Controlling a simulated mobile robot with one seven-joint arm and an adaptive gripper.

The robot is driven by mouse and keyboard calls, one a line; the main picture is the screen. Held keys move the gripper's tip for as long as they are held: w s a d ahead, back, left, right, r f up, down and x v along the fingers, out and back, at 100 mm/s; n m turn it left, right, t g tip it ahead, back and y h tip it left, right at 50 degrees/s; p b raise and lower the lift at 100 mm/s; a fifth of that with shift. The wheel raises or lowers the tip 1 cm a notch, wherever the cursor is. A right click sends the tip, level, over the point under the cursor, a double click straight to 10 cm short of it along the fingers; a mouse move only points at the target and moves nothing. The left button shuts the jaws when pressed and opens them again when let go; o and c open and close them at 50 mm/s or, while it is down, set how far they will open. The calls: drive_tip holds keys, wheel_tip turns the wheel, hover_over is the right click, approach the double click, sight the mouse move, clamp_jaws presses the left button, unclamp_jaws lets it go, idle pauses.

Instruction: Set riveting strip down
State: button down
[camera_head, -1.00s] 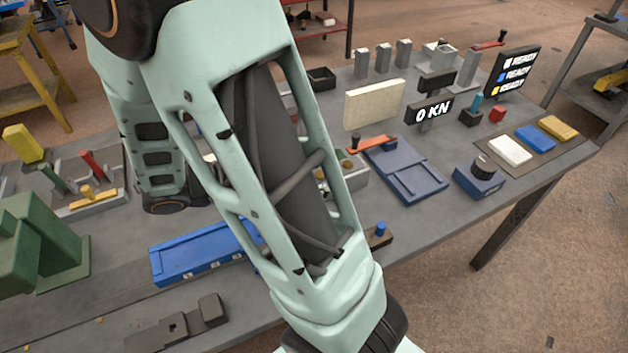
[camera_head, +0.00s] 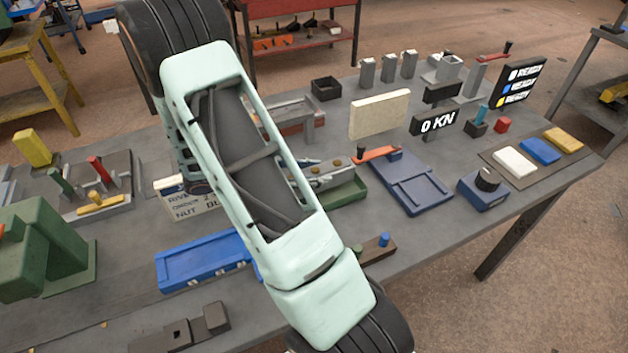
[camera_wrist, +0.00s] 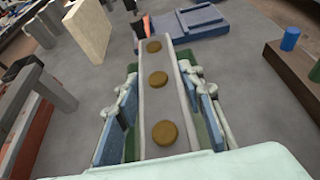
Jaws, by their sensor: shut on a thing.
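The riveting strip is a pale grey bar with brass-coloured round rivet heads; it shows in the wrist view (camera_wrist: 183,93), running away from me between my fingers. My gripper (camera_wrist: 162,108) is shut on it, with blue pads along both sides. A green tray (camera_head: 348,191) lies under or just beside the strip. Green also shows on both sides of the strip in the wrist view. I cannot tell whether strip and tray touch.
A blue plate (camera_head: 408,182) with an orange lever (camera_head: 376,153) lies just right of the strip. A cream panel (camera_head: 379,113) stands behind. A blue tray (camera_head: 205,262) and a brown block with a blue peg (camera_head: 378,249) are nearer the front edge.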

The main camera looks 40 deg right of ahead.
drive_tip(key=shift+w+d+f, duration=0.15)
drive_tip(key=shift+d+f, duration=0.05)
drive_tip(key=shift+f, duration=1.55)
drive_tip(key=shift+f, duration=0.2)
drive_tip(key=c, duration=1.3)
unclamp_jaws()
drive_tip(key=shift+a, duration=0.1)
drive_tip(key=shift+w+a+r, duration=0.15)
drive_tip(key=shift+a+r, duration=0.05)
drive_tip(key=shift+r, duration=0.05)
drive_tip(key=b+v, duration=0.1)
drive_tip(key=v, duration=1)
drive_tip(key=shift+a+r, duration=0.1)
drive_tip(key=shift+a, duration=0.2)
